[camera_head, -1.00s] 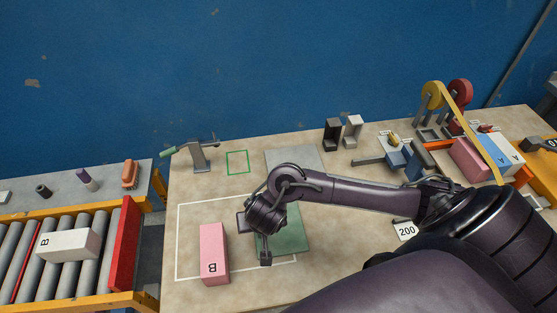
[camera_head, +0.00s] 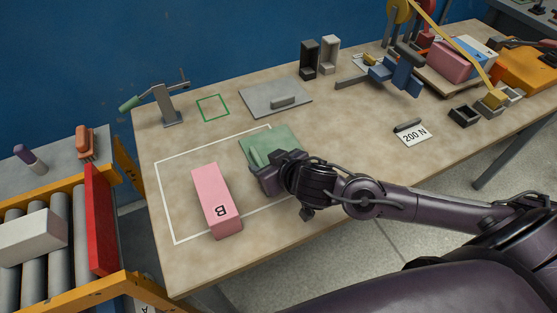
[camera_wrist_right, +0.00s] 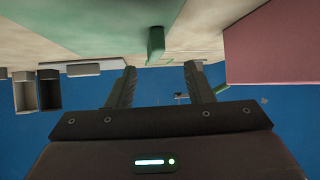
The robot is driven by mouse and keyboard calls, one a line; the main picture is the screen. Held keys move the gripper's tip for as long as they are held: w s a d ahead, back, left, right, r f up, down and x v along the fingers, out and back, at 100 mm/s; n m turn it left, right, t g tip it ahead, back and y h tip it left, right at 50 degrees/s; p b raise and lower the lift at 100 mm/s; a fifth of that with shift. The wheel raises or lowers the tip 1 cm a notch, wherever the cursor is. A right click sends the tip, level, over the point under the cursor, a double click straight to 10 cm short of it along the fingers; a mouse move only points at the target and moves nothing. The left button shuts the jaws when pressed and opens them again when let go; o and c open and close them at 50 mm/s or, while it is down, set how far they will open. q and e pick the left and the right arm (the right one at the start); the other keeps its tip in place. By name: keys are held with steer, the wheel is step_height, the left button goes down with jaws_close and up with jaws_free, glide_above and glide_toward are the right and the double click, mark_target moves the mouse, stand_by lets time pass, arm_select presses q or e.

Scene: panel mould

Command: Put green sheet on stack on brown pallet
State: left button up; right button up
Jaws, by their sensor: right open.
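The green sheet (camera_head: 268,141) lies flat on the workbench, partly over the white outline. My right gripper (camera_head: 264,174) is low at its near edge and hides part of it. In the right wrist view the sheet (camera_wrist_right: 100,22) shows with a raised green grip (camera_wrist_right: 156,45). The open jaws (camera_wrist_right: 160,68) point toward this grip, which appears between the fingertips; contact cannot be told. The brown pallet (camera_head: 438,79) is at the far right of the bench, bearing a pink block (camera_head: 450,61) and a blue-and-white block (camera_head: 474,48). My left gripper is out of view.
A long pink block (camera_head: 214,196) marked B stands just left of my right gripper. A grey plate (camera_head: 262,97) with a handle lies behind the sheet. A blue clamp-like fixture (camera_head: 395,78) and a 200 N label (camera_head: 414,135) are to the right. The bench middle is clear.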

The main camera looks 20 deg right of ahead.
mark_target(259, 160)
steer(key=x, duration=0.6)
steer(key=shift+s+d+f, duration=0.1)
steer(key=shift+d+f, duration=0.05)
steer(key=shift+d, duration=0.25)
jaws_close()
